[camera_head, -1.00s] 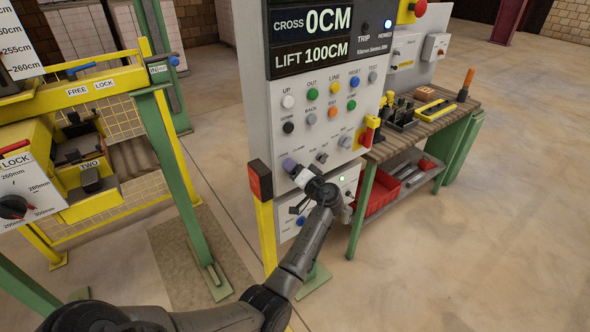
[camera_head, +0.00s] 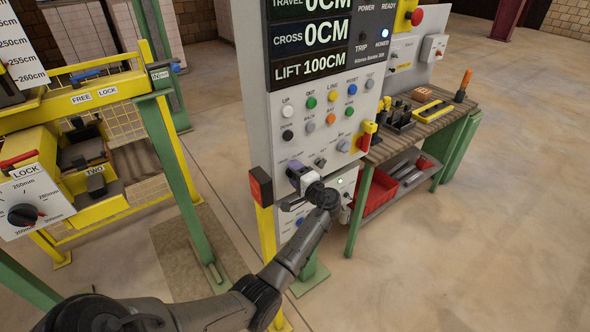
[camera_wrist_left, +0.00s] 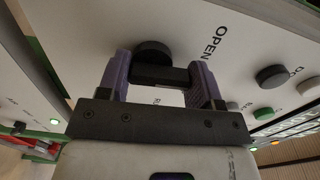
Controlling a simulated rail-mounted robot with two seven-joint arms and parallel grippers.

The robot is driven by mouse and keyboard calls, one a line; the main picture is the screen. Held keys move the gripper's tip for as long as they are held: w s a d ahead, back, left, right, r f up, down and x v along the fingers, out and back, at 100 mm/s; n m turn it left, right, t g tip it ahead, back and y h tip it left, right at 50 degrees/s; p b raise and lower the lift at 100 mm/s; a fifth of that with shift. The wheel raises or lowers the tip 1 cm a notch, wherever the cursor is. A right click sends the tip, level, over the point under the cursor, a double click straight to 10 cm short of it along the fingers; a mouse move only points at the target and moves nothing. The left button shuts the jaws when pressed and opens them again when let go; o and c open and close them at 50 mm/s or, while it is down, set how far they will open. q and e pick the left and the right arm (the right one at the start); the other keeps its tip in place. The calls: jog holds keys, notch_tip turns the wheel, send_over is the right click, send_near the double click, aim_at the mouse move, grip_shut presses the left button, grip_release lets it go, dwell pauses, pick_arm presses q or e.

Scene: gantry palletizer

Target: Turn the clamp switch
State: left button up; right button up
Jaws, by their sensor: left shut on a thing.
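The clamp switch (camera_wrist_left: 153,52) is a round black knob with a black bar handle on the white panel, beside the word OPEN in the left wrist view. My left gripper (camera_wrist_left: 160,78) has its two purple fingers on either side of the handle and is shut on it. In the head view, my left gripper (camera_head: 294,172) is against the lower left of the control panel (camera_head: 268,140) and hides the switch. Which way the handle points is hard to tell. My right gripper is in neither view.
Several coloured push buttons sit above the gripper, with another small selector (camera_head: 320,162) to its right. A workbench (camera_head: 435,112) with tools and red bins (camera_head: 378,193) is to the right.

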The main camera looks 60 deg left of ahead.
pick_arm(q)
jog(key=m+p, duration=0.1)
jog(key=m, duration=0.1)
jog(key=m+p, duration=0.2)
jog(key=shift+w+r+m, duration=0.15)
jog(key=shift+m, duration=0.15)
jog(key=m+p, duration=0.2)
jog(key=shift+w+m, duration=0.1)
jog(key=shift+m, duration=0.2)
jog(key=shift+f+m+p, duration=0.2)
jog(key=shift+m+p, duration=0.2)
jog(key=shift+m, duration=0.2)
jog(key=shift+f, duration=0.1)
jog(key=o, duration=0.9)
